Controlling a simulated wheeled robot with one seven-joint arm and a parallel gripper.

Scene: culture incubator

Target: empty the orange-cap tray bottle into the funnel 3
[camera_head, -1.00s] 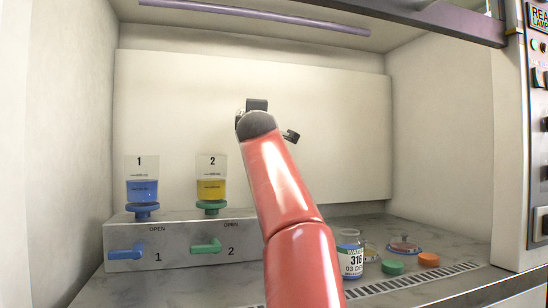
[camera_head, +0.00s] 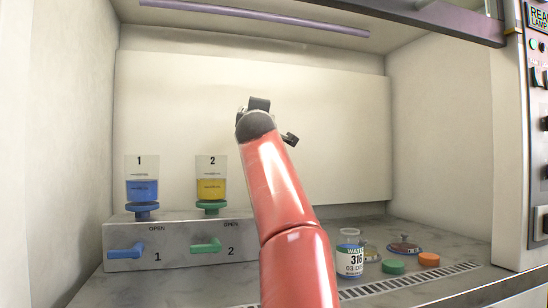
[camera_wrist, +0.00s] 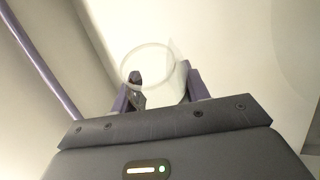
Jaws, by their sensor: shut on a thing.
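My gripper (camera_wrist: 160,92) is shut on a clear open-mouthed bottle (camera_wrist: 150,62). Its round rim shows above the fingers in the wrist view, and no cap is on it. I cannot tell how much liquid it holds. An orange cap (camera_head: 428,259) lies on the bench at the right. In the head view my arm rises up the middle, and its raised end hides the fingers and the bottle. Funnel 3 does not show; my arm covers the area right of funnel 2 (camera_head: 211,187).
Funnel 1 (camera_head: 142,189) with blue liquid and yellow-filled funnel 2 stand on a marble block (camera_head: 180,262) with blue and green handles. A labelled bottle (camera_head: 350,256), a green cap (camera_head: 393,266) and dishes (camera_head: 404,247) are at the right. The hood wall is behind.

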